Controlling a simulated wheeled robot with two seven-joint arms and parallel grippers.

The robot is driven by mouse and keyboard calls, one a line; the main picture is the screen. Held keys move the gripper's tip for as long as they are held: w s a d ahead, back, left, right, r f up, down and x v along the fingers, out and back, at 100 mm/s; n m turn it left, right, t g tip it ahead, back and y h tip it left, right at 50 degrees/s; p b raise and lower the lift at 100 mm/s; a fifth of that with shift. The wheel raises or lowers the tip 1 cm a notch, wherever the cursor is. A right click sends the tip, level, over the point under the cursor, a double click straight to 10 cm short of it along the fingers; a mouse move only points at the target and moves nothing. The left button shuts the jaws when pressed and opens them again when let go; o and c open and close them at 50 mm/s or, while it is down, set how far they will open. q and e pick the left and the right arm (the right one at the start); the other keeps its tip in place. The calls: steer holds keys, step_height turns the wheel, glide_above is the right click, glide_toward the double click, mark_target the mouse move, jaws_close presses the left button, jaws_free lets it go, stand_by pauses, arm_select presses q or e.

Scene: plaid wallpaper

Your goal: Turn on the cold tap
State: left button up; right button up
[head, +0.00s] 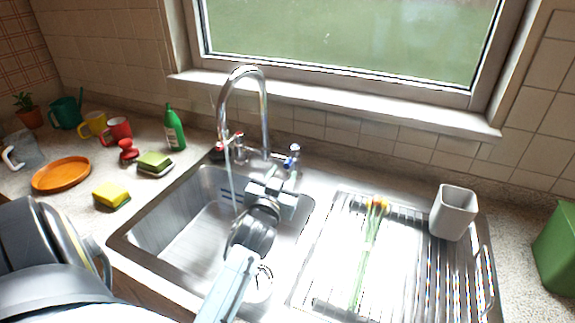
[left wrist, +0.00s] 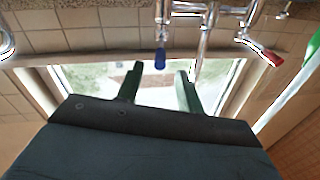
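The chrome tap (head: 264,110) stands behind the sink, with a cold handle marked blue (head: 294,148) on its right and a hot handle marked red (head: 220,146) on its left. A thin pale stream (head: 229,165) hangs below the spout, like running water. My left gripper (head: 286,180) is just in front of and below the cold handle. The red handle (left wrist: 270,56) is off to the right. My right gripper is out of view.
The steel sink basin (head: 180,215) lies under my left arm. A green bottle (head: 174,128), sponges (head: 111,195), mugs and an orange plate (head: 62,174) stand at left. A window is behind.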

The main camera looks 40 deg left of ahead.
mark_target(287, 162)
arm_select(q)
steer(key=x, duration=0.5)
steer(key=shift+w, duration=0.15)
jaws_close()
